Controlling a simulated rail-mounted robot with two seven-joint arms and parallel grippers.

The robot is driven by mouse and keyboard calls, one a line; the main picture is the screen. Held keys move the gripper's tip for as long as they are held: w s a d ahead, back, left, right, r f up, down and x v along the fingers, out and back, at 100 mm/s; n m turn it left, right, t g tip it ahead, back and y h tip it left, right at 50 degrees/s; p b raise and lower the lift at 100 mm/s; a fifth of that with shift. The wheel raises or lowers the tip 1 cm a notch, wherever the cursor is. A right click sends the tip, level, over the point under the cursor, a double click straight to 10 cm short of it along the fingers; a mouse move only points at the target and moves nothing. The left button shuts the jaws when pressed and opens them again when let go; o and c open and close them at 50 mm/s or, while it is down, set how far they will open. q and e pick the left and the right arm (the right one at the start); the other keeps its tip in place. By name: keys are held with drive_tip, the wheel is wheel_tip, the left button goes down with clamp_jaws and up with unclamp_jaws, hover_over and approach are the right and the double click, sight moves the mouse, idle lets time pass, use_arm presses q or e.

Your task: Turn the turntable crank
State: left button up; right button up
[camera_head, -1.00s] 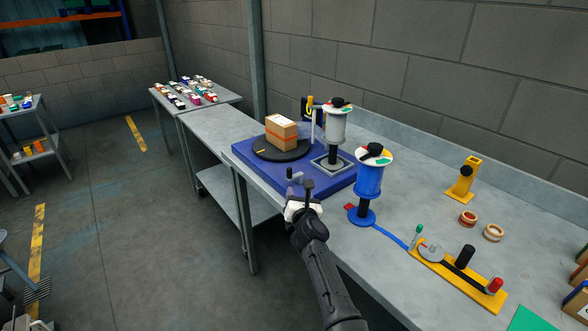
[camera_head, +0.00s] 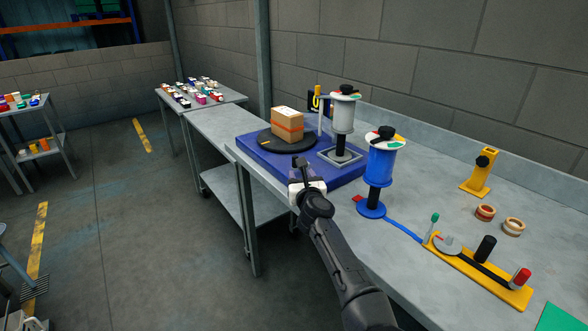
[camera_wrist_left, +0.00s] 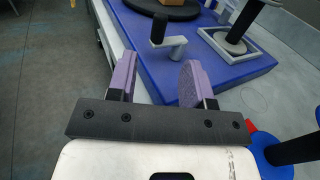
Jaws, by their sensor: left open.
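The turntable is a black disc (camera_head: 264,141) on a blue base (camera_head: 343,177), with a cardboard box (camera_head: 287,125) on top. The crank shows in the left wrist view as a grey arm (camera_wrist_left: 171,50) with an upright black handle (camera_wrist_left: 158,28) at the base's near edge. My left gripper (camera_head: 301,178) is at that edge in the head view, where it partly covers the crank. In the wrist view its purple fingers (camera_wrist_left: 157,80) are apart and empty, and the handle stands just beyond the fingertips, between their lines. My right gripper is out of view.
A white spool post (camera_head: 343,116) stands on the base's right corner. A blue spool dispenser (camera_head: 381,163) stands close to the right of my left gripper. A yellow fixture (camera_head: 470,270) and two tape rolls (camera_head: 485,212) lie farther right. Floor is open to the left.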

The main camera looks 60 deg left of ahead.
sight(294, 157)
use_arm(q)
drive_tip(key=b+x, duration=0.4)
drive_tip(key=x, duration=0.6)
drive_tip(key=shift+s, duration=0.1)
drive_tip(key=shift+b+x, duration=0.3)
drive_tip(key=shift+x, duration=0.6)
drive_tip(key=shift+c, duration=0.4)
clamp_jaws()
drive_tip(key=shift+a+t, duration=0.1)
drive_tip(key=shift+t, duration=0.2)
